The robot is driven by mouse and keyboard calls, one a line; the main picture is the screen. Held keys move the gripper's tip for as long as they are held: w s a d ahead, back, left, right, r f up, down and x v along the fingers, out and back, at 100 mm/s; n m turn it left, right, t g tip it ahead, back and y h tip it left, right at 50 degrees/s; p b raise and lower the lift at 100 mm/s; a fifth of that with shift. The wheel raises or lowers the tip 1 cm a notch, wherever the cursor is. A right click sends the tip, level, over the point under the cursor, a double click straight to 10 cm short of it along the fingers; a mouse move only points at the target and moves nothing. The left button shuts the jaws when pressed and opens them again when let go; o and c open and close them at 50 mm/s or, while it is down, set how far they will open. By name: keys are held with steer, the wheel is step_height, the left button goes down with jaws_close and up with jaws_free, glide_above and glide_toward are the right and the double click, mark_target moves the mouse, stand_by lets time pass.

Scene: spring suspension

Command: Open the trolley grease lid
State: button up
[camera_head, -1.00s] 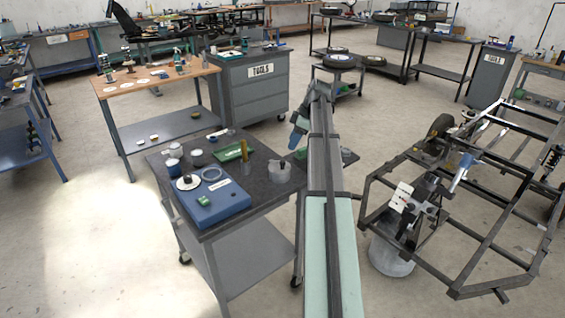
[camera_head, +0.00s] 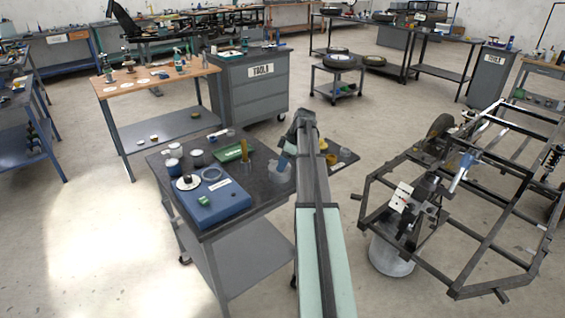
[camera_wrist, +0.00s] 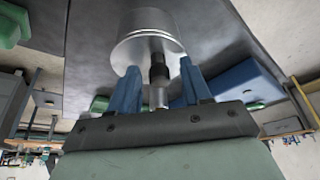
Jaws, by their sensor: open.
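The grease pot (camera_head: 279,174) is a grey metal can near the right edge of the dark trolley top (camera_head: 262,205). In the wrist view the pot (camera_wrist: 147,22) appears upside down, with a rimmed silver lid (camera_wrist: 148,47) and a dark knob (camera_wrist: 159,72) at the lid's middle. The lid appears seated on the pot. My gripper (camera_head: 286,158) is just above the pot in the head view. In the wrist view my gripper (camera_wrist: 160,84) is open, its blue fingers on either side of the knob. I cannot tell whether they touch it.
A blue box (camera_head: 214,207), a green tray (camera_head: 230,154) and several small jars share the trolley top to the left.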

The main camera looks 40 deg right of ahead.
steer(key=shift+c, duration=0.4)
jaws_close()
